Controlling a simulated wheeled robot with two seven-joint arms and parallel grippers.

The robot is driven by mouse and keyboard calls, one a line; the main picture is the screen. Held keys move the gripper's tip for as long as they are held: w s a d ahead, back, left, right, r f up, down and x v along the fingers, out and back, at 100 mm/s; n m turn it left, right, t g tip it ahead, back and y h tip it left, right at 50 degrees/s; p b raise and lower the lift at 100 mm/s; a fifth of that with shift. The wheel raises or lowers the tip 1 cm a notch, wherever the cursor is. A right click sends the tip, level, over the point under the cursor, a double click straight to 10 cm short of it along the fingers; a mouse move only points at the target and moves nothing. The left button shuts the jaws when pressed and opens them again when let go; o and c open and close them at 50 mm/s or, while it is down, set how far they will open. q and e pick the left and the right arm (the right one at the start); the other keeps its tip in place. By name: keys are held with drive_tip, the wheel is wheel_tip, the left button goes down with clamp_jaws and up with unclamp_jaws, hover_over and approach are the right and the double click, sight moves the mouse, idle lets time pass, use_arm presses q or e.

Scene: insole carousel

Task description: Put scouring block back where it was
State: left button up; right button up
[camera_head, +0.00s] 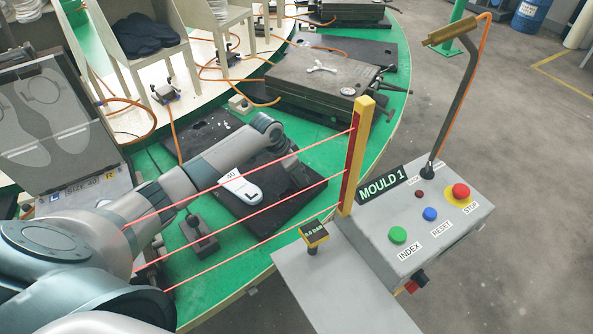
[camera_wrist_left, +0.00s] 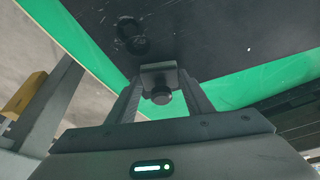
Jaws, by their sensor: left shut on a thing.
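My left gripper (camera_head: 291,165) reaches over the black mould plate (camera_head: 262,222) on the green carousel. In the left wrist view the gripper (camera_wrist_left: 160,90) is shut on a small dark grey block with a round black knob, which I take to be the scouring block (camera_wrist_left: 159,71). The block is between the fingertips, above or on the black plate; I cannot tell whether it touches. In the head view the gripper largely hides the block. My right gripper is not in view.
A dark block-like fixture (camera_head: 199,236) stands on the green surface. A yellow post (camera_head: 356,150) with red beams and the control box (camera_head: 425,218) stand to the right. A closed mould (camera_head: 320,85) lies behind.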

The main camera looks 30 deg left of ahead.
use_arm(q)
drive_tip(key=shift+f, duration=0.1)
drive_tip(key=o, duration=1)
drive_tip(key=shift+s+a+r, duration=0.15)
drive_tip(key=shift+r, duration=0.55)
drive_tip(key=b+v, duration=0.2)
drive_tip(key=v, duration=0.8)
drive_tip(key=shift+s+r, duration=0.2)
drive_tip(key=shift+r, duration=0.15)
